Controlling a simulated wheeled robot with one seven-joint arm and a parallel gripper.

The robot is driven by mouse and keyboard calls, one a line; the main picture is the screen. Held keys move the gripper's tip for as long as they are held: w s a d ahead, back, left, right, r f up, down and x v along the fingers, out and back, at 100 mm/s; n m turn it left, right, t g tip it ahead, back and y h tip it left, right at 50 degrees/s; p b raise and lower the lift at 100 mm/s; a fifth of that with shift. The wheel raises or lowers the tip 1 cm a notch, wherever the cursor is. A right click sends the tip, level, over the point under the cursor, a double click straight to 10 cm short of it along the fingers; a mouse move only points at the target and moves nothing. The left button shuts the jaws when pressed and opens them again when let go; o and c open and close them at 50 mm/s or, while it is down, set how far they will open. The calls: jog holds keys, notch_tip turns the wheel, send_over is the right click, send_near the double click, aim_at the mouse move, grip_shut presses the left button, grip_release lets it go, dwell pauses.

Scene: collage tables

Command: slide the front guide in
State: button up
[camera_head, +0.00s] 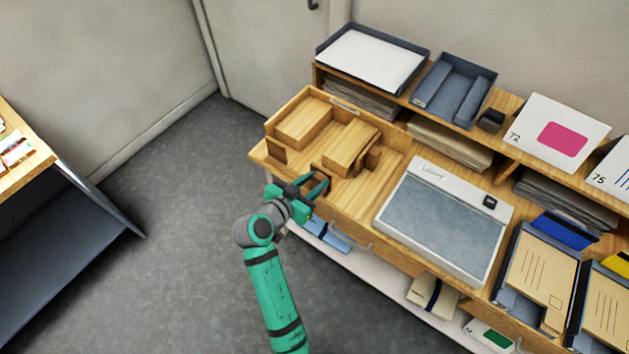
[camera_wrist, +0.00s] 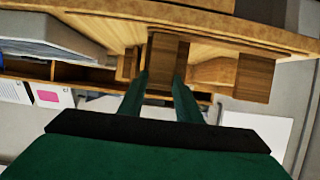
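A wooden fixture (camera_head: 383,182) with a raised rim stands at the left end of the bench. It holds a low block (camera_head: 302,122) at the back left and a taller block (camera_head: 350,146) near its middle. My gripper (camera_head: 317,184) reaches over the fixture's front edge, just in front of the taller block. In the wrist view, my two green fingers lie either side of a dark brown wooden piece (camera_wrist: 164,62), which seems to be the front guide. The fingers stand apart. Whether they touch the piece is not clear, and its lower part is hidden in the head view.
Behind is a shelf with a paper tray (camera_head: 370,60) and an empty grey tray (camera_head: 453,90). Envelopes in holders (camera_head: 541,268) are at far right. Another table (camera_head: 30,165) stands left, with free floor between.

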aim_at(323, 172)
grip_shut()
jog(key=shift+w+d+r, duration=0.1)
jog(key=shift+w+d, duration=0.6)
jog(key=shift+w, duration=0.35)
jog(key=shift+w+d, duration=0.7)
jog(key=shift+w, duration=0.3)
jog(key=o, duration=0.7)
grip_release()
jog(key=shift+o, duration=0.2)
jog(key=shift+d, duration=0.1)
jog(key=shift+s, duration=0.15)
jog(key=v, duration=1)
jog(key=shift+s+a, duration=0.2)
jog(key=shift+a, duration=0.25)
